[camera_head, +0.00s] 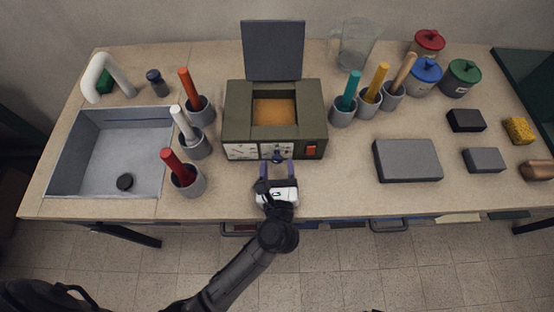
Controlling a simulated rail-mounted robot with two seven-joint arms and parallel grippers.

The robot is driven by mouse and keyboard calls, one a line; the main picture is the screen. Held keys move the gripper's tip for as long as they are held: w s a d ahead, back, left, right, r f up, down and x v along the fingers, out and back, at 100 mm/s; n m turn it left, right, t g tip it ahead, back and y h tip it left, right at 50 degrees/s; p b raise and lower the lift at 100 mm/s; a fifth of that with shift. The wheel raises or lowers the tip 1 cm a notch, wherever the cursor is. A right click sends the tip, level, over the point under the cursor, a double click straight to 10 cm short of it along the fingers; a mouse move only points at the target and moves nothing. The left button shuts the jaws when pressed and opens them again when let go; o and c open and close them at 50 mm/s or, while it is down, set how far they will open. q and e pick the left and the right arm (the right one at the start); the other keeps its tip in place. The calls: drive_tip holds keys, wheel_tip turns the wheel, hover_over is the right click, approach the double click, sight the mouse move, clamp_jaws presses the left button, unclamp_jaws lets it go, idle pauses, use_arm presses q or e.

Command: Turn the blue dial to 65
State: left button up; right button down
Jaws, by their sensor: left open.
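An olive-green box-shaped device (232,115) stands near the middle of the counter, its dark lid (273,50) raised upright and an orange-brown interior showing. Its front panel has a pale gauge face, a red switch (312,150) at the right, and a small dark blue dial (278,157) in the middle. The dial's setting is too small to read. My left gripper (277,172) is open just in front of the panel, its fingers pointing at the dial, one on each side of it. I cannot tell whether they touch it. My right gripper is not in view.
A sink (115,150) is at left. Holders with coloured handles flank the device, one red-handled (183,178) near the front edge. Grey blocks (407,160) lie at right, with lidded jars (424,75) behind. The counter between the device and the large grey block is clear.

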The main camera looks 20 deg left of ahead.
use_arm(q)
drive_tip(key=shift+x, duration=0.85)
